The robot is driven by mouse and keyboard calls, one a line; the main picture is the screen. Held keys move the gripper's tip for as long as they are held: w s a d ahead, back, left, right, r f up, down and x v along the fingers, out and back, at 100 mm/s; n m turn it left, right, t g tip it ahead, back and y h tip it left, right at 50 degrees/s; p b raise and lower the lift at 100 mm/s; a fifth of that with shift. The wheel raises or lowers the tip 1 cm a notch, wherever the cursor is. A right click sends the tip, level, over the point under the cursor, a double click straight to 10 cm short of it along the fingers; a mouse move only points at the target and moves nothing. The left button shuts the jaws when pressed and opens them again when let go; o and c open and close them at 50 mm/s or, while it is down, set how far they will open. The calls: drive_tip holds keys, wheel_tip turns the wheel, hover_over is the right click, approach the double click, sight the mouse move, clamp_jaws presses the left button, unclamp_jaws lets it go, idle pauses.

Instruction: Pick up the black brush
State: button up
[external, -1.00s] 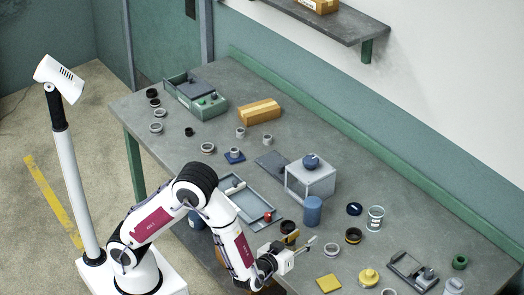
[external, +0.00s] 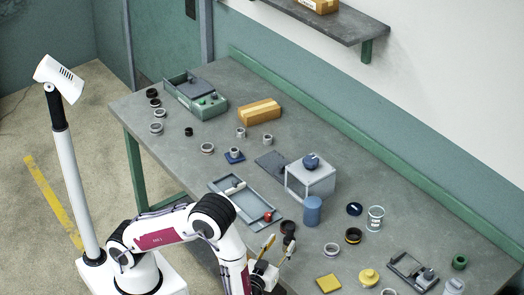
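A small, dark, upright object (external: 288,228) stands near the front edge of the bench. It may be the black brush, but it is too small to tell for sure, and its lower part is partly hidden by my gripper. My gripper (external: 281,243) is low at the front of the bench, just in front of this object. Its two tan-tipped fingers point toward the back of the bench and are spread apart. I see nothing held between them.
A blue cylinder (external: 312,210) and a grey box (external: 311,182) stand close behind. A grey tray (external: 240,197) lies to the left. A yellow pad (external: 328,283), a grey ring (external: 331,250) and a dark ring (external: 353,236) lie to the right.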

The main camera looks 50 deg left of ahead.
sight(288, 234)
drive_tip(key=shift+x, duration=1.3)
drive_tip(key=shift+f+x, duration=0.15)
drive_tip(key=shift+x, duration=1.15)
drive_tip(key=shift+f+x, duration=0.15)
drive_tip(key=shift+x, duration=1.1)
clamp_jaws()
